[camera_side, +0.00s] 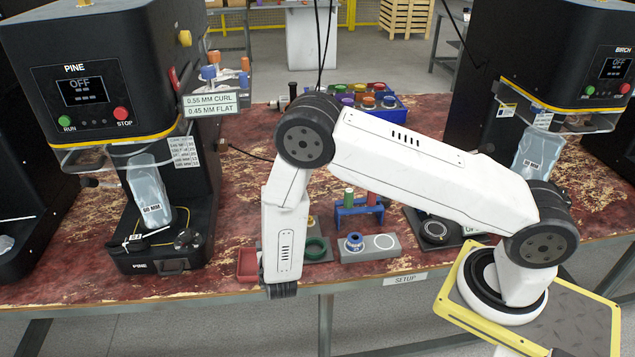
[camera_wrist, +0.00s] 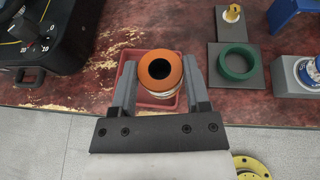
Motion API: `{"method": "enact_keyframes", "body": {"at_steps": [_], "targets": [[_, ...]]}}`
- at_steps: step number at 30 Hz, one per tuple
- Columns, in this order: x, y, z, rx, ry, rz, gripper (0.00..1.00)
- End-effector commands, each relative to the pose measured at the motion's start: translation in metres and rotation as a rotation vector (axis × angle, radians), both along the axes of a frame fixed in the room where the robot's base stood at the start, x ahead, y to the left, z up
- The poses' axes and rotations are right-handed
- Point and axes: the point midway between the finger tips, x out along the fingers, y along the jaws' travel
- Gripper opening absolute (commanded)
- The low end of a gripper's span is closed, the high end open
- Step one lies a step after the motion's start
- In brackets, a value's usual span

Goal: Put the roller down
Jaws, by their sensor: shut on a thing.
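My gripper (camera_wrist: 160,70) is shut on an orange roller (camera_wrist: 160,85), with one finger on each side of it. The roller is seen end-on, with a dark hole in its middle and a paler band below. It is over a small red tray (camera_wrist: 143,102), which also shows at the table's front edge in the side view (camera_side: 246,264). I cannot tell whether the roller touches the tray. In the side view my arm hides the roller and the fingers.
Right of the tray, a green ring (camera_wrist: 237,76) lies on a grey plate (camera_wrist: 258,78). A grey block (camera_side: 372,254) with a blue-and-white ring (camera_side: 354,241) is farther right. A blue rack (camera_side: 358,214) stands behind. The PINE seamer (camera_side: 165,245) stands left of the tray.

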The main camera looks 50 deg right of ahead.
Motion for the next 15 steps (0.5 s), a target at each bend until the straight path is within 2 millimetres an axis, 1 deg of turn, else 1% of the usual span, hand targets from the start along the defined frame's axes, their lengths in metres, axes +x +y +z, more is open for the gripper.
{"method": "enact_keyframes", "body": {"at_steps": [3,9,15], "targets": [[0.011,0.001,-0.014,-0.001,-0.001,0.000,0.00],[0.028,0.002,-0.035,-0.001,-0.001,-0.001,0.00],[0.040,0.003,-0.049,-0.001,-0.001,0.000,0.00]]}}
